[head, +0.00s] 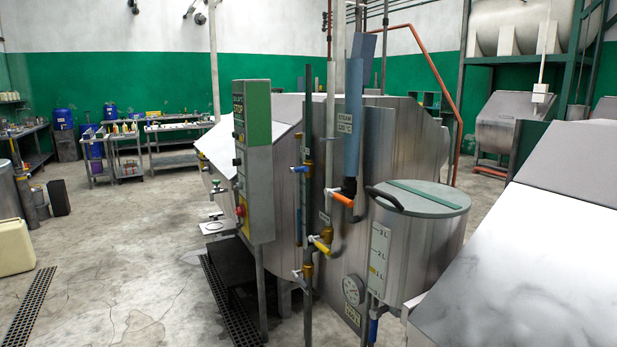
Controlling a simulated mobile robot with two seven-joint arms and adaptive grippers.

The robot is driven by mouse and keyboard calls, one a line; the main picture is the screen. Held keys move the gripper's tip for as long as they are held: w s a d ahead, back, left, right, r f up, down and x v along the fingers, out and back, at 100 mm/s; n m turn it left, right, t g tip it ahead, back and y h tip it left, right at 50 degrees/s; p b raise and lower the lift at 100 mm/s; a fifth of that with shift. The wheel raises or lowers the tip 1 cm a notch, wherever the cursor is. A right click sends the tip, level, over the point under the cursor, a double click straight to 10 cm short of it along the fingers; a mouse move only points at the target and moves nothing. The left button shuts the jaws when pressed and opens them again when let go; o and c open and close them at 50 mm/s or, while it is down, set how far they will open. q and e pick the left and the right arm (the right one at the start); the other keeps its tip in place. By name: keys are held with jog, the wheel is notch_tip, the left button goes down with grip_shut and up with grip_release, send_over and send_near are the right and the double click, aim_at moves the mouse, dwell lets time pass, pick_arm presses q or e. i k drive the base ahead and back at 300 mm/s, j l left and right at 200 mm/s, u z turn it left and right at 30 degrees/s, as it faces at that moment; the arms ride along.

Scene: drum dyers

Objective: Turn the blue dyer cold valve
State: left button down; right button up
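A steel drum dyer (400,150) stands in the middle of the head view, with pipes and valves on its near end. A small valve with a blue and white handle (300,169) sits on the upper part of a thin vertical pipe. A yellow-handled valve (320,244) and another small light-handled valve (297,273) sit lower down. An orange handle (342,200) is under a thick blue pipe (353,125). A blue valve (376,312) is below the round lidded tank. I cannot read which valve is marked cold. Neither gripper shows.
A control box (252,165) with a red button stands on a post left of the valves. The lidded tank (420,240) and a large steel housing (530,265) crowd the right. Open concrete floor (110,260) and a drain grate (30,305) lie left.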

aim_at(305, 168)
jog(key=i+j, duration=0.35)
jog(key=i+j+z, duration=0.1)
jog(key=i, duration=0.35)
jog(key=i+j+z, duration=0.1)
jog(key=i+j, duration=0.2)
jog(key=i+j+z, duration=0.1)
jog(key=i+j, duration=0.15)
jog(key=i, duration=0.25)
